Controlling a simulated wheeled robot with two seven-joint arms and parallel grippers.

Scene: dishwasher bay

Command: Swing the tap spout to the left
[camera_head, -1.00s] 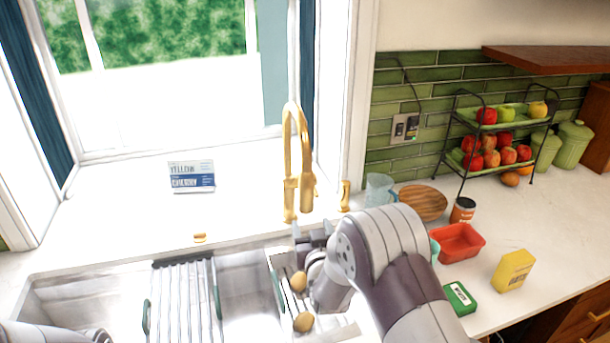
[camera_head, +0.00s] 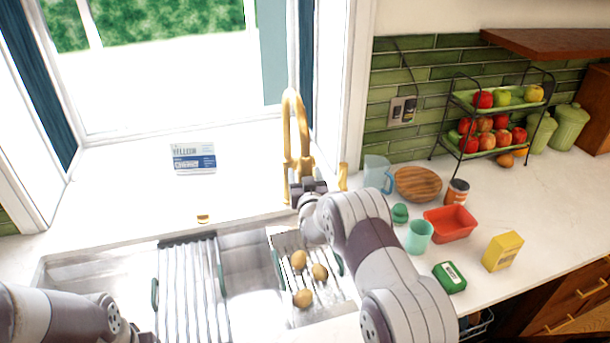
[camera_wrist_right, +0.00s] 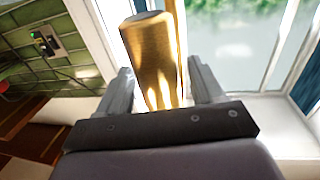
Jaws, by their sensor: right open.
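The gold tap (camera_head: 289,130) stands behind the sink, with its arched spout reaching forward over the basin. My right gripper (camera_head: 308,186) is at the lower end of the spout. In the right wrist view the gold spout (camera_wrist_right: 152,58) stands between the two open fingers (camera_wrist_right: 160,85), and I cannot tell whether either one touches it. My left arm (camera_head: 60,318) enters at the lower left, and its gripper is out of view.
The sink (camera_head: 245,268) holds a slatted rack (camera_head: 190,285) and a tray with several potatoes (camera_head: 302,298). A blue-and-white card (camera_head: 193,158) stands behind. On the right counter are a glass jug (camera_head: 376,173), a teal cup (camera_head: 418,237) and a red tray (camera_head: 450,223).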

